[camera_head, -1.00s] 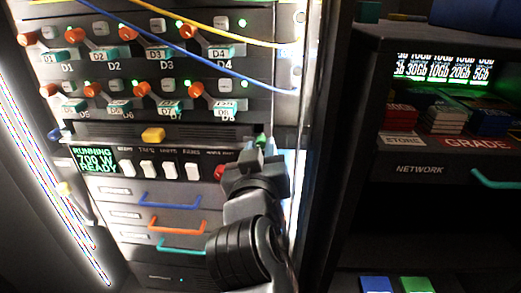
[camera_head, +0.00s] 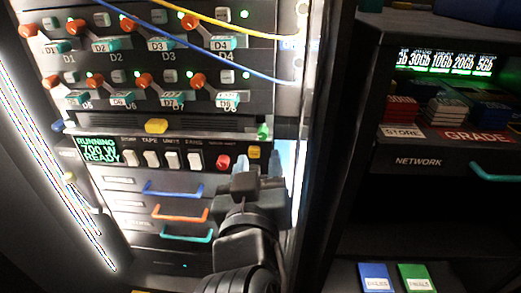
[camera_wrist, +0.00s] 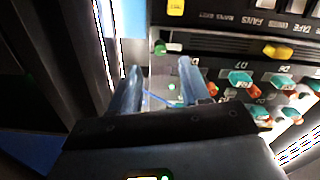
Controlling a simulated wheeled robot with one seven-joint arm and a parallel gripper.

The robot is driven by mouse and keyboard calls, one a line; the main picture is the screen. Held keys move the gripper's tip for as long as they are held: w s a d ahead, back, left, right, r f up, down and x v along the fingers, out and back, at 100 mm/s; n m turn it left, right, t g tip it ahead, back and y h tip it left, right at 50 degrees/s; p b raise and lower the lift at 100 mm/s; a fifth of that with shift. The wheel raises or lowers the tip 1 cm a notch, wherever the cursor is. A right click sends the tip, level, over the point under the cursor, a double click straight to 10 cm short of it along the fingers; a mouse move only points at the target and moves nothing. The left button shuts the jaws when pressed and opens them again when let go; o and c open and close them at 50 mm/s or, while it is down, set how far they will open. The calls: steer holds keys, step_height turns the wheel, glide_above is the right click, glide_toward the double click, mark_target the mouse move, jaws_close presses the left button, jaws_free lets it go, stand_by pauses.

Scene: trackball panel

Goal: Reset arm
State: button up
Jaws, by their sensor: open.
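My gripper (camera_head: 272,160) is in front of the right edge of the rack panel (camera_head: 120,185) in the head view, with my arm rising from below. In the wrist view my gripper (camera_wrist: 160,80) shows two blue-grey fingers apart with nothing between them. The fingers stand beside the panel's edge, near a small green knob (camera_head: 263,131). Whether they touch the panel cannot be told.
The panel carries orange knobs, labelled switches, a yellow handle (camera_head: 156,126), a green display (camera_head: 98,150) and coloured drawer handles. Blue (camera_head: 215,65) and yellow cables cross its top. A dark shelf (camera_head: 420,160) with card stacks stands right.

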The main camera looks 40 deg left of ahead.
steer(key=shift+s+d, duration=0.15)
steer(key=shift+s, duration=0.05)
stand_by(0.4)
